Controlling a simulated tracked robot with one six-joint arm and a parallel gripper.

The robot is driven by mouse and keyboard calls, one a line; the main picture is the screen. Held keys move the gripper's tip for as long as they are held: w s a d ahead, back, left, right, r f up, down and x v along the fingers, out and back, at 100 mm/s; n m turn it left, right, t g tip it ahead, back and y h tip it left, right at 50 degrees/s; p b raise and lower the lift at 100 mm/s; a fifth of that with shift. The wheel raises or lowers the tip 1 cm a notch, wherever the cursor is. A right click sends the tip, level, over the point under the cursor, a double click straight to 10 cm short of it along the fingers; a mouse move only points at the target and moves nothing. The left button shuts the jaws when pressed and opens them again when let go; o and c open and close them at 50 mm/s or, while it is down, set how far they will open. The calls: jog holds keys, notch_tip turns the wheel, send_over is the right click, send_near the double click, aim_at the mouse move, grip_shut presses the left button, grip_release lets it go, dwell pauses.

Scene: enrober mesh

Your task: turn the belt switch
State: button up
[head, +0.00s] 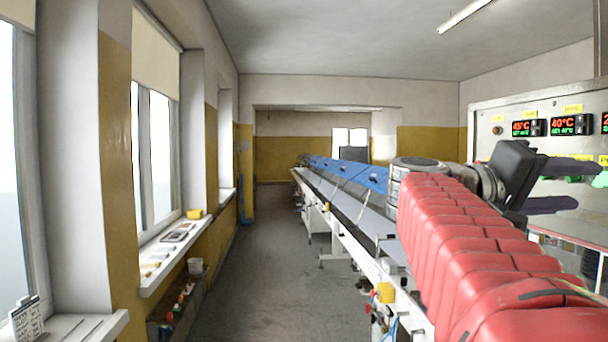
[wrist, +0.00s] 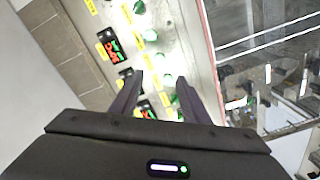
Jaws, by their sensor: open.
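The control panel (head: 482,112) stands at the right in the head view, with lit temperature displays and yellow labels. Green knobs (wrist: 153,37) run in a row along the panel in the wrist view. The labels are too small to read, so I cannot tell which knob is the belt switch. My gripper (head: 585,185) is open and empty in front of the panel and partly hides its lower row.
A long conveyor (head: 345,205) with blue side guards runs away down the room. A window sill (head: 175,250) with small items is at the left. The grey floor aisle (head: 265,260) between them is clear. A glass-sided machine (wrist: 265,35) lies beside the panel in the wrist view.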

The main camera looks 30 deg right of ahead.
jog(key=x, duration=1.3)
jog(key=shift+s+d, duration=0.1)
jog(key=shift+c, duration=0.5)
jog(key=c, duration=1)
